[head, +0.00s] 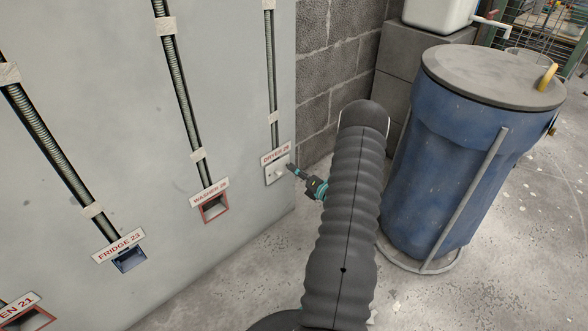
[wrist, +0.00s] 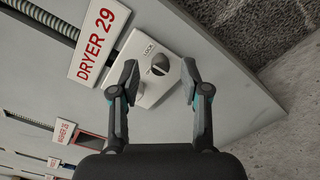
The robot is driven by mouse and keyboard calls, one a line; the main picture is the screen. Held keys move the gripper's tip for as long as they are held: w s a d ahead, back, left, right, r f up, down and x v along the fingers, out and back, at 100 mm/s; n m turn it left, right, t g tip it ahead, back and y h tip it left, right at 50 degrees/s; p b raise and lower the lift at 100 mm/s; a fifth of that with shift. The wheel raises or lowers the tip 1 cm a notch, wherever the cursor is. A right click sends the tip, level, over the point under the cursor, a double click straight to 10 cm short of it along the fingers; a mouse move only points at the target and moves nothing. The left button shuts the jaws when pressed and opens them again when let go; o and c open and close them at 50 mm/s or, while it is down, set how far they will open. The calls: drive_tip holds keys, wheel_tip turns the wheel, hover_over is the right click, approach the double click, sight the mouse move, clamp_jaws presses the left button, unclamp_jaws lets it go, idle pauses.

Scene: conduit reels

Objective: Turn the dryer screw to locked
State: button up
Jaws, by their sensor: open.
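The dryer screw (wrist: 160,65) is a small round head with a dark slot, set in a white plate (wrist: 146,98) on the grey wall panel. The word LOCK is printed beside it, up and left in the wrist view. I cannot tell for sure whether the slot lines up with that mark. The plate also shows in the head view (head: 271,179), below the DRYER 29 label (head: 276,154). My gripper (wrist: 160,73) is open and empty, its fingertips appearing on either side of the screw. In the head view my gripper (head: 291,167) points at the plate, close to it.
To the left are the WASHER box (head: 215,208) and FRIDGE 23 box (head: 129,260), with conduits above. A blue barrel (head: 430,160) stands right of my arm. A block wall (head: 325,75) is behind. Bare concrete floor lies below.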

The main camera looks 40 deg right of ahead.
drive_tip(key=s, duration=1)
drive_tip(key=shift+d, duration=0.4)
